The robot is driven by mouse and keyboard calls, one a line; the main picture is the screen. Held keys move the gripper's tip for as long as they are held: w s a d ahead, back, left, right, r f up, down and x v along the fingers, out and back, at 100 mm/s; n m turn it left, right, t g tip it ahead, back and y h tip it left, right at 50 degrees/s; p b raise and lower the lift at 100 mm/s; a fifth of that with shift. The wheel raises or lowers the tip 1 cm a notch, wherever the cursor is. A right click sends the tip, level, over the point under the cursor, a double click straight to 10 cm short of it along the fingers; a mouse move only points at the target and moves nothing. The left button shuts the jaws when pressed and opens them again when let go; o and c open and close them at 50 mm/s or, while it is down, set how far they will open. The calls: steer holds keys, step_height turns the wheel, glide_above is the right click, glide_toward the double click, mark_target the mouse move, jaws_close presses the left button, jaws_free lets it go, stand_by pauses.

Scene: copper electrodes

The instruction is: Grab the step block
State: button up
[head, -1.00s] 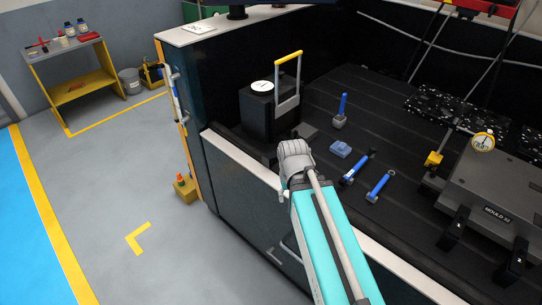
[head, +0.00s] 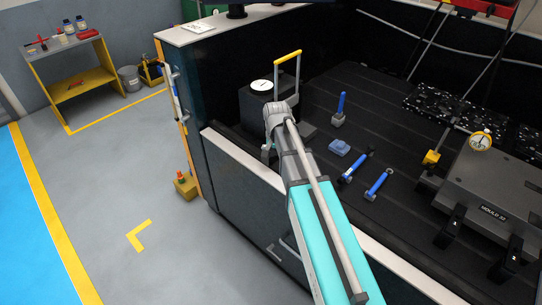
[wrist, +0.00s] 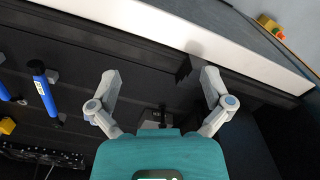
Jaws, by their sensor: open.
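My gripper (wrist: 160,75) is open and empty, its two grey fingers spread wide in the wrist view. A small dark piece with a jagged, stair-like edge (wrist: 183,69) shows between the fingertips, nearer the right one, beside the pale ledge; it looks like the step block. It is apart from both fingers, and its dark colour blends into the bed. In the head view my gripper (head: 269,150) hangs over the near left corner of the black bed, and my arm hides the jagged piece there.
A black box with a white-topped disc (head: 262,86) and a yellow-topped handle (head: 288,57) stand behind my gripper. A dark grey block (head: 307,130), a blue block (head: 340,147) and blue-handled tools (head: 378,185) lie to the right. The pale ledge (head: 240,158) borders the bed.

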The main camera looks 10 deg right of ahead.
mark_target(274, 156)
steer(key=w+r+m+p, duration=0.1)
steer(key=w+m, duration=0.3)
steer(key=w, duration=0.9)
steer(key=shift+r+m, duration=0.25)
steer(key=shift+m, duration=0.15)
steer(key=shift+f, duration=0.1)
step_height(274, 156, down, 8)
steer(key=b, duration=0.8)
steer(key=shift+f, duration=0.25)
steer(key=shift+f+b, duration=0.1)
steer(key=shift+b, duration=0.25)
steer(key=shift+s+f+b, duration=0.1)
steer(key=shift+f+b, duration=2.4)
steer(key=shift+b, duration=0.05)
jaws_close()
